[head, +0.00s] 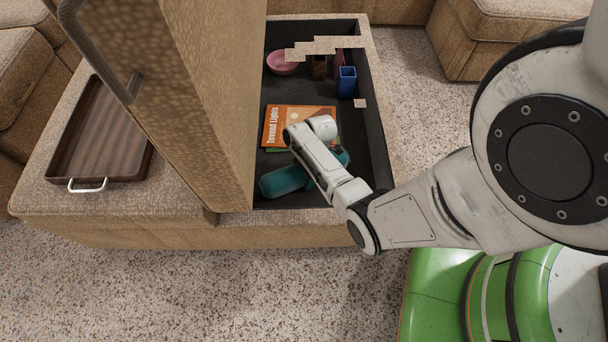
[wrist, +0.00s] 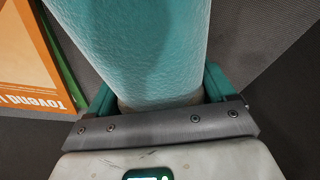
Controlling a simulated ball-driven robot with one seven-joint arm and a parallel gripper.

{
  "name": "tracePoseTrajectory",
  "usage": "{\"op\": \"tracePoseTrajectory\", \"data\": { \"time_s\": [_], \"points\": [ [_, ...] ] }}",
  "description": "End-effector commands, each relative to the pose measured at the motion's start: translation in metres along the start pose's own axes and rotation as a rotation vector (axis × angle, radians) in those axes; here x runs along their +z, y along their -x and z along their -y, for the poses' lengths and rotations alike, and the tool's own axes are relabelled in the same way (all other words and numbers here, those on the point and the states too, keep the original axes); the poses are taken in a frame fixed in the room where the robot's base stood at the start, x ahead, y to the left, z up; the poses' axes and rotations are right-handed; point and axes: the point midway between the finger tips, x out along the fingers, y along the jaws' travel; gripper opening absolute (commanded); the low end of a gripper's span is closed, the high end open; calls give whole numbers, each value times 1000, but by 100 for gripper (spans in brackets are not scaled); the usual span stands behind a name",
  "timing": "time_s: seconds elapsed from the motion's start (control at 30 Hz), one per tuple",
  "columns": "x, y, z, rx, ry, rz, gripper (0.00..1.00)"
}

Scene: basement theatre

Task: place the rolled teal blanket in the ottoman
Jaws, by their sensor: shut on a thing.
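The rolled teal blanket (head: 284,181) lies low inside the open ottoman (head: 262,234), near its front wall and beside an orange book. My gripper (wrist: 160,98) is shut on the blanket, with a finger at each side of the roll in the wrist view. The teal roll (wrist: 145,45) fills the middle of that view. In the head view my arm reaches over the ottoman's right wall and hides part of the roll and the fingertips. I cannot tell whether the roll touches the ottoman's floor.
An orange book (head: 285,124) lies on a green one inside. A pink bowl (head: 283,63) and a blue open box (head: 346,82) stand farther back. The raised lid (head: 205,100) bounds the left side. A brown tray (head: 98,135) rests left of it.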

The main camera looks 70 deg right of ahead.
Motion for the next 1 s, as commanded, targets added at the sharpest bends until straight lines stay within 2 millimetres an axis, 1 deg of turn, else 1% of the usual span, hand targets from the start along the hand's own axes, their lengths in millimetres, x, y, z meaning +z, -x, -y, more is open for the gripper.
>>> {"op": "tracePoseTrajectory", "data": {
  "time_s": [0.03, 0.27, 0.37, 0.4, 0.57, 0.77, 0.87, 0.97, 1.0],
  "points": [
    [2, -8, -1, 1, 0, 0, 43],
    [2, -6, -1, 2, 1, 0, 43],
    [2, -9, -1, 1, 1, 0, 43],
    [2, -9, 0, 0, 1, 0, 84],
    [2, -8, 0, 1, 1, 0, 99],
    [2, -8, 0, 1, 1, 0, 100],
    [1, -5, 0, 1, 1, 0, 100],
    [0, 7, -1, 2, 1, 0, 100],
    [0, 14, -1, 2, 1, 0, 100]
  ]
}}
